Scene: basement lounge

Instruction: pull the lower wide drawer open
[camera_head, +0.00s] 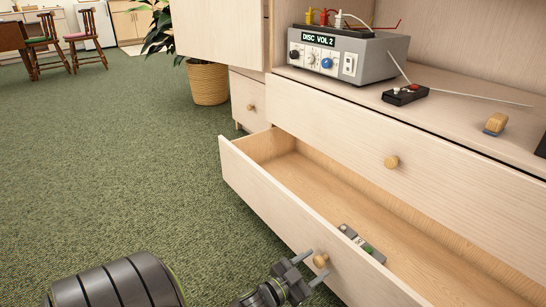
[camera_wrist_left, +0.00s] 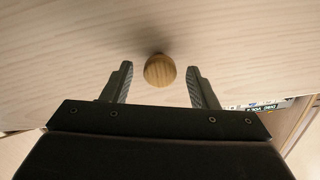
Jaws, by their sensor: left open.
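The lower wide drawer (camera_head: 290,217) is pulled out of the pale wood cabinet, with its inside showing. Its round wooden knob (camera_head: 321,260) is on the front face. A small grey device (camera_head: 362,243) lies inside the drawer near the front wall. My left gripper (camera_head: 306,270) is open at the knob. In the left wrist view the knob (camera_wrist_left: 160,70) sits between the tips of the open fingers (camera_wrist_left: 160,82), with a gap on each side. My right gripper is in neither view.
The upper wide drawer (camera_head: 391,162) is shut above. A grey box reading "DISC VOL 2" (camera_head: 345,55), a black device (camera_head: 405,95) and a small blue-and-wood item (camera_head: 496,124) sit on the cabinet top. Open green carpet (camera_head: 120,160) lies left; a potted plant (camera_head: 208,82) stands behind.

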